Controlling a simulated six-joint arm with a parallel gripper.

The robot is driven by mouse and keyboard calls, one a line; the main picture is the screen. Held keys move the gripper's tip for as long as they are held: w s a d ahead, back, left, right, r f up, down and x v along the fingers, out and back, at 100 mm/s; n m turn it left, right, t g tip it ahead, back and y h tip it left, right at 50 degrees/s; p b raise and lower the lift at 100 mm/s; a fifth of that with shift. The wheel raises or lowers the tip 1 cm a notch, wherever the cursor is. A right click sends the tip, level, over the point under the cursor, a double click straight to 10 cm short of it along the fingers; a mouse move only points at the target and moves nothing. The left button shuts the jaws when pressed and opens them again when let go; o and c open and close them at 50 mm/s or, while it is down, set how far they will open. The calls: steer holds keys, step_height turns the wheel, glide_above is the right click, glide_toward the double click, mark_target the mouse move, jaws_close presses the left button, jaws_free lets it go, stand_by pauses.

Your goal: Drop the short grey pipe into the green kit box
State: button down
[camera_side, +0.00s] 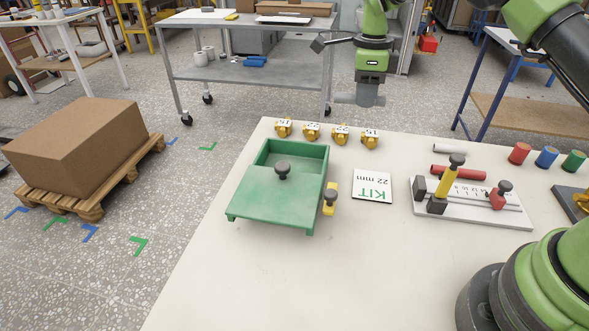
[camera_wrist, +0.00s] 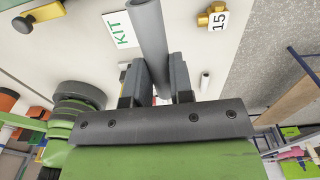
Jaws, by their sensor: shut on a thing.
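The green kit box (camera_side: 240,205) stands on the pale table in the side view. Its green lid (camera_side: 270,188), with a dark knob, covers the front; the back part is uncovered and shows the inside. A yellow latch (camera_side: 329,198) with a dark knob sits at its right side; it also shows in the wrist view (camera_wrist: 42,14). My gripper (camera_side: 364,86) is shut on a grey pipe (camera_wrist: 149,35), seen between both fingers in the wrist view (camera_wrist: 159,74). In the side view the pipe (camera_side: 346,98) is raised, behind and right of the box.
Several yellow fittings (camera_side: 340,135) with number tags line the table's back edge. A KIT 22 mm card (camera_side: 372,187) lies right of the box. Another pale pipe (camera_side: 452,149), a red pipe (camera_side: 457,172) and a clamp fixture (camera_side: 475,203) lie farther right. The front table is clear.

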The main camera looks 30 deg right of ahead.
glide_above(303, 170)
step_height(303, 170, down, 5)
steer(key=shift+s+f, duration=0.1)
steer(key=shift+f, duration=2.6)
steer(key=c, duration=0.9)
jaws_free()
step_height(303, 170, up, 8)
steer(key=shift+f, duration=0.2)
